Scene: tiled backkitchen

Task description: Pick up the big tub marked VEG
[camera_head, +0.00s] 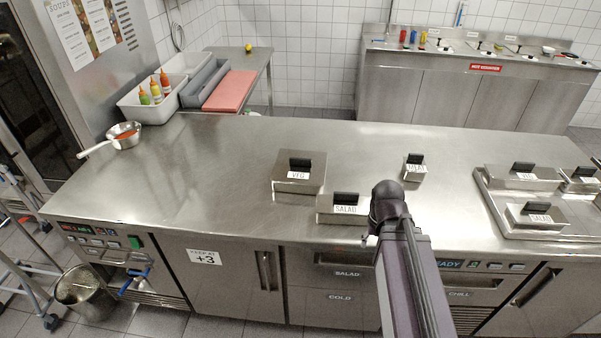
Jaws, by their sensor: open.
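A steel tub with a black handle on its lid (313,181) stands on the counter, left of centre, and its label appears to read VEG. It looks squarer and larger than the SALAD tub (326,213), which stands close by at its front right. A small tub (414,174) with a label I cannot read clearly stands further right. My arm rises from the bottom of the head view, right of the SALAD tub, and partly covers that tub's right end. A dark joint of my arm is at its top; my gripper's fingers do not show.
At right, a steel tray (488,208) holds several lidded tubs, one marked SALAD (537,215). A saucepan (124,135) stands at the far left. Bins, bottles and a red board (231,91) are at back left. The counter left of the VEG tub is clear.

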